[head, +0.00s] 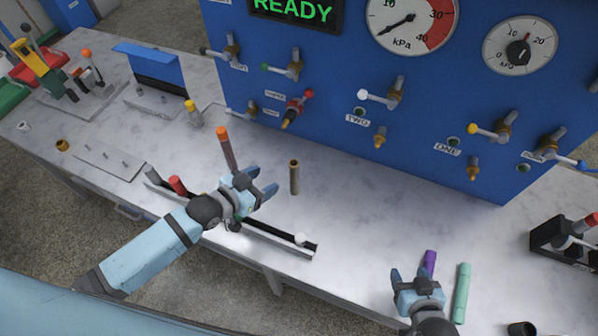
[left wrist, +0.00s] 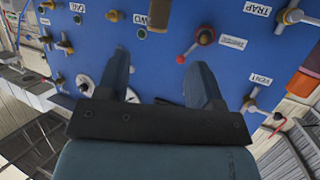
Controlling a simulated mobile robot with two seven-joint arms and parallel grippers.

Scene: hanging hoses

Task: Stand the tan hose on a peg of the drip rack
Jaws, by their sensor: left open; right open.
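The tan hose (head: 294,178) is a short upright tube with an open top, over the pale bench in the head view. I cannot tell what its lower end rests on. My left gripper (head: 268,183) is open and empty, just left of the tan hose and apart from it. Its open fingers also show in the left wrist view (left wrist: 160,85), with nothing clearly between them. A grey plate with short pegs (head: 100,165), seemingly the drip rack, lies on the bench at the left; its pegs look bare. My right gripper (head: 411,274) is open near a purple hose (head: 430,260).
A dark rail (head: 270,235) with a white knob runs under my left arm. A brown orange-topped tube (head: 227,148) and a red piece (head: 178,185) stand nearby. A teal tube (head: 462,293) is at right. The blue panel (head: 330,110) with valves closes the back.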

